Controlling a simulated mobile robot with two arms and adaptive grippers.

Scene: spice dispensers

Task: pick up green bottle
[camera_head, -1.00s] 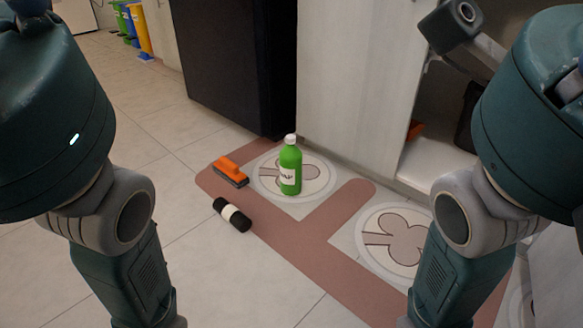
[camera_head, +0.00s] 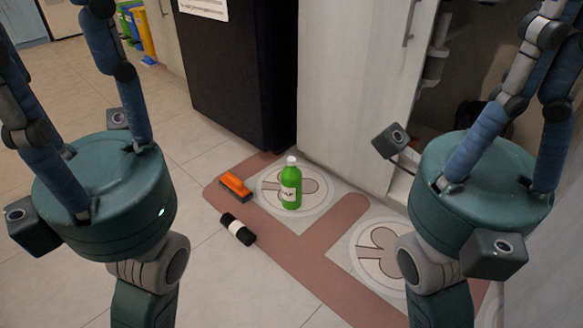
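The green bottle (camera_head: 291,188) stands upright on the floor in the middle of the head view, with a white cap and a white label. It stands on a round printed emblem of a floor mat (camera_head: 300,250). My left gripper (camera_head: 60,70) is raised at the left, its fingers spread and empty, apart from the bottle. My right gripper (camera_head: 535,80) is raised at the right, its fingers apart and empty, also away from the bottle. The fingertips of both run up to or past the picture's top edge.
An orange brush (camera_head: 236,186) and a black roll with a white band (camera_head: 238,229) lie left of the bottle. A dark cabinet (camera_head: 240,75) and a pale cabinet door (camera_head: 350,90) stand behind. An open cupboard is at the right. Tiled floor at the left is clear.

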